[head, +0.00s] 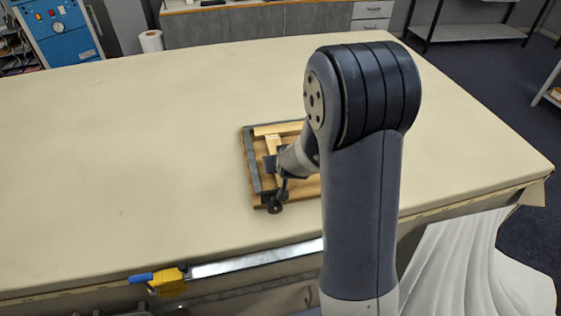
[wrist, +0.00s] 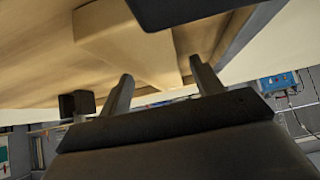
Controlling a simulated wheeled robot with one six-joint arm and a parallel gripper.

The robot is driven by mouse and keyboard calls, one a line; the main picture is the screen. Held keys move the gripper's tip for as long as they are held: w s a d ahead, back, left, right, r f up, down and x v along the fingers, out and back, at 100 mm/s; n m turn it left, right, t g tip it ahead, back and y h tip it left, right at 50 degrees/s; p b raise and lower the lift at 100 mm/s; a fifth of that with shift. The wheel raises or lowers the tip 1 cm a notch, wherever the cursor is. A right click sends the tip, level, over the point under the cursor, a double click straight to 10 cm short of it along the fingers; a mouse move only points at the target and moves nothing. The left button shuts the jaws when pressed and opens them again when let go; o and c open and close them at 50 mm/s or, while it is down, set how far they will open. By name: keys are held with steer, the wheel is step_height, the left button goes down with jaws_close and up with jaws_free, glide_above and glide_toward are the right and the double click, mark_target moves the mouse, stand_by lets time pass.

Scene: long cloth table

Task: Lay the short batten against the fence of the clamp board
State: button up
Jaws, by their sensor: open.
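The clamp board (head: 256,201) is a wooden board with dark bars along its left and far edges; which of them is the fence I cannot tell for certain. A short pale batten (head: 271,145) lies on it, pointing toward my gripper (head: 272,172). In the wrist view a pale wooden piece (wrist: 125,40), seemingly this batten, reaches between the two fingers of my gripper (wrist: 164,86). The fingers are open and stand apart from its sides. A dark bar (wrist: 190,10) crosses the top of that view. My arm hides the board's right part.
Another pale wooden strip (head: 278,129) lies along the board's far edge. A dark round knob (head: 275,207) stands at the board's near left corner. A yellow and blue clamp tool with a metal bar (head: 168,280) is at the table's front edge. The cloth table (head: 120,170) is clear left of the board.

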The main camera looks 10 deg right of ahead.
steer(key=shift+s+r, duration=0.1)
steer(key=shift+r, duration=0.25)
steer(key=p+v, duration=0.4)
steer(key=v, duration=0.6)
steer(key=shift+s+r, duration=0.1)
steer(key=shift+r, duration=0.1)
steer(key=shift+s+r+p, duration=0.25)
steer(key=shift+s+p, duration=0.15)
steer(key=shift+s, duration=0.1)
steer(key=shift+f, duration=0.1)
steer(key=b+x, duration=0.4)
steer(key=x, duration=0.8)
steer(key=shift+w+b, duration=0.1)
steer(key=shift+b, duration=0.3)
steer(key=shift+r+p, duration=0.9)
steer(key=shift+r, duration=0.55)
